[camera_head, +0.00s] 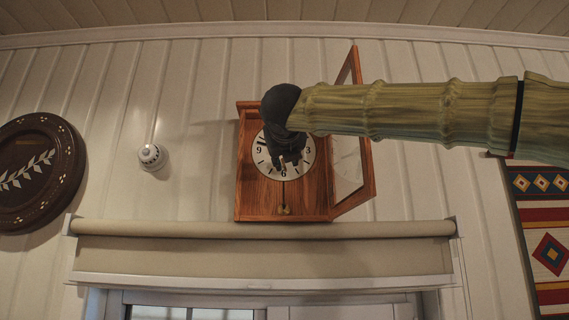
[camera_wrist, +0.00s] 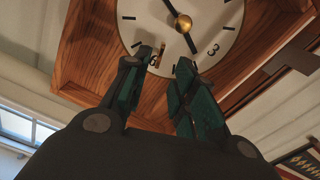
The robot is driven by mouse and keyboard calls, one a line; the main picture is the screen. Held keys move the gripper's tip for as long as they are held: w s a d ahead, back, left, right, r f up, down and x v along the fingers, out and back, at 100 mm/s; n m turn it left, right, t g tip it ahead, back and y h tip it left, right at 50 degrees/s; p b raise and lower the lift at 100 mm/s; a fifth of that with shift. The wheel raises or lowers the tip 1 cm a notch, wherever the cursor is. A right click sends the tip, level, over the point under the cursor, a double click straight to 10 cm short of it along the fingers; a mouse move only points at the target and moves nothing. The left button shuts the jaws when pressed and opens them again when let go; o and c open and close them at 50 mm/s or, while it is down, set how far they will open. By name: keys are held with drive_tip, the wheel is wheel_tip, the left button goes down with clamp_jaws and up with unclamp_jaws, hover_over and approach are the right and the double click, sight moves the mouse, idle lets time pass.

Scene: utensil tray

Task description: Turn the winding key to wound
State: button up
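A wooden wall clock (camera_head: 250,190) hangs above the window, its glazed door (camera_head: 350,165) swung open to the right. My gripper (camera_head: 287,163) is in front of the lower part of the white dial (camera_head: 262,162). In the wrist view, a small brass piece that looks like the winding key (camera_wrist: 158,58) stands out at the dial's lower edge. My gripper (camera_wrist: 163,58) has its two dark fingers apart on either side of it, with a gap visible. I cannot tell whether either finger touches it. In the head view the key is hidden by my gripper.
A roller blind (camera_head: 260,229) runs below the clock. A round white wall fitting (camera_head: 151,157) and a dark carved plate (camera_head: 40,170) are to the left. A patterned textile (camera_head: 545,240) hangs at right.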

drive_tip(key=s, duration=0.6)
drive_tip(key=shift+w+f, duration=0.1)
idle(0.5)
